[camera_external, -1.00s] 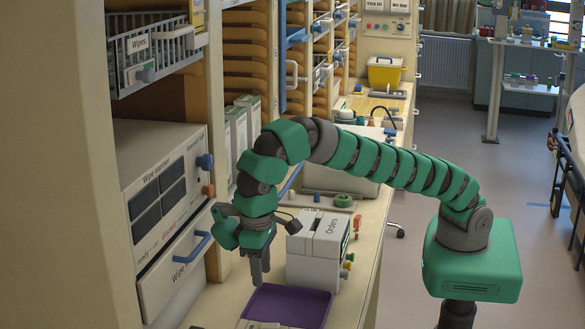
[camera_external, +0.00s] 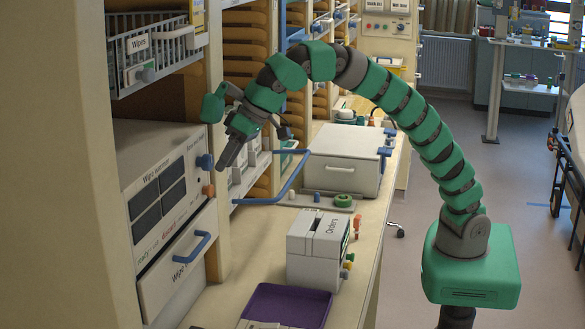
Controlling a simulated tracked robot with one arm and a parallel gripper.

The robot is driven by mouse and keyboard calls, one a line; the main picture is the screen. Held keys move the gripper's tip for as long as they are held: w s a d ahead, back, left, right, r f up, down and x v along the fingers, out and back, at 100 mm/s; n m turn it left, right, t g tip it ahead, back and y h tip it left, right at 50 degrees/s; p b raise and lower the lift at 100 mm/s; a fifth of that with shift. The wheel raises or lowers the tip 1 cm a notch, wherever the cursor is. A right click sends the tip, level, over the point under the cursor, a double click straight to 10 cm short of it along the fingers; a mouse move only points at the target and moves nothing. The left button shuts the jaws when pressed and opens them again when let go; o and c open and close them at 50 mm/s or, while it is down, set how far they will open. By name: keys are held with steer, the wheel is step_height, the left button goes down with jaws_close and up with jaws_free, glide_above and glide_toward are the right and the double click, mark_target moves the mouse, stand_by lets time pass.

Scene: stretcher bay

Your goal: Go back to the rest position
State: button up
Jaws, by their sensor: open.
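My gripper (camera_external: 226,158) is at the end of my green and grey segmented arm, in front of the shelving and close to the right side of the wipe warmer (camera_external: 165,195). It holds nothing that I can see. Its fingers overlap in this view, and their gap is hard to see. My arm arches up from its base at the right and over the counter, with its end bent down to the left.
A purple tray (camera_external: 288,305) and a white Orders box (camera_external: 318,248) stand on the counter below. A white lidded box (camera_external: 343,160) is behind them. Blue handles (camera_external: 193,247) jut from the warmer and shelving. A wire wipes basket (camera_external: 152,55) hangs at upper left.

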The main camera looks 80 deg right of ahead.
steer(key=d+r+t+b, duration=0.1)
steer(key=d+r+t, duration=0.2)
steer(key=d+r, duration=0.6)
steer(key=d+r+t+b, duration=0.15)
steer(key=d+r, duration=0.45)
steer(key=d, duration=0.7)
steer(key=s+d+r+t+h, duration=0.1)
steer(key=s+d+r+t, duration=0.1)
steer(key=s+d, duration=0.4)
steer(key=s+d+r+t+h, duration=0.1)
steer(key=s+d+r+t, duration=0.2)
steer(key=d, duration=1)
steer(key=s+r+b, duration=0.1)
steer(key=s, duration=0.2)
steer(key=shift+d+h, duration=0.25)
steer(key=shift+h, duration=0.05)
steer(key=shift+w, duration=0.1)
steer(key=shift+c, duration=0.3)
